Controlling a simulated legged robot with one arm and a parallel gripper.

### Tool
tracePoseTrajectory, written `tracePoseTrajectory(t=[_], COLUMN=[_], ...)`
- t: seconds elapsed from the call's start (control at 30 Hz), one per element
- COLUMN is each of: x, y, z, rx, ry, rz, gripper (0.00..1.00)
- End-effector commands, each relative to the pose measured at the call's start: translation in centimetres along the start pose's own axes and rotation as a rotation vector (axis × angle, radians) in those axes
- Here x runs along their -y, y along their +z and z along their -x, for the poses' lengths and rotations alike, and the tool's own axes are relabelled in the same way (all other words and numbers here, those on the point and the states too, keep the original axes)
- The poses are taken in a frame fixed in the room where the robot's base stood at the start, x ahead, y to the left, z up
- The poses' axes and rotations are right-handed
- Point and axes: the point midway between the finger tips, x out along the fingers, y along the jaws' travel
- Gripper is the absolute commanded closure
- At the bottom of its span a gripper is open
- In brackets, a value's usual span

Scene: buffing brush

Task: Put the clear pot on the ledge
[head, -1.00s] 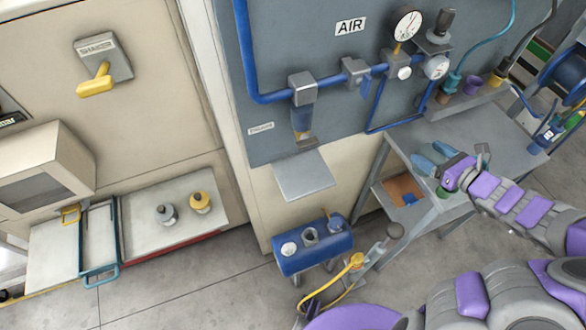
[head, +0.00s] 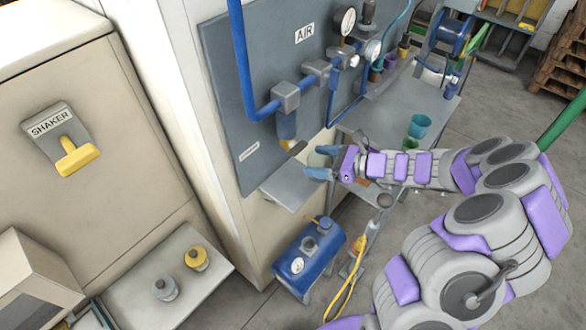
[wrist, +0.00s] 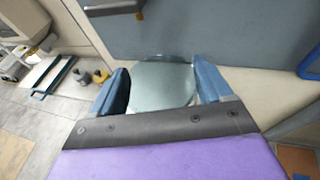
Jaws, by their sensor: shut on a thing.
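The clear pot (wrist: 162,85) is a pale see-through round vessel between the two blue fingers of my gripper (wrist: 165,88) in the wrist view. My gripper is shut on it. In the head view my gripper (head: 315,162) is beside the right end of the ledge (head: 287,190), a small grey plate on the cabinet below the AIR board. The pot is small and hard to make out there. I cannot tell its exact height above the ledge. The ledge looks bare where it shows.
The AIR board (head: 255,110) carries blue pipes and a filter bowl (head: 287,125) hanging above the ledge. A blue tank (head: 310,258) stands below. A grey bench (head: 425,108) with a teal cup (head: 419,126) lies behind my arm. A yellow SHAKER lever (head: 78,157) is at left.

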Motion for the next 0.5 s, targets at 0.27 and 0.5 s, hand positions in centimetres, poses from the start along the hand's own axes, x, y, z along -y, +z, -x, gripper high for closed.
tracePoseTrajectory(t=[0.27,0.5], x=[-1.2,-0.9], y=[1.4,1.4], z=[-6.8,-7.4], rx=[-0.004,0.003], ry=[0.007,0.004], rz=[0.005,-0.001], gripper=[0.5,0.5])
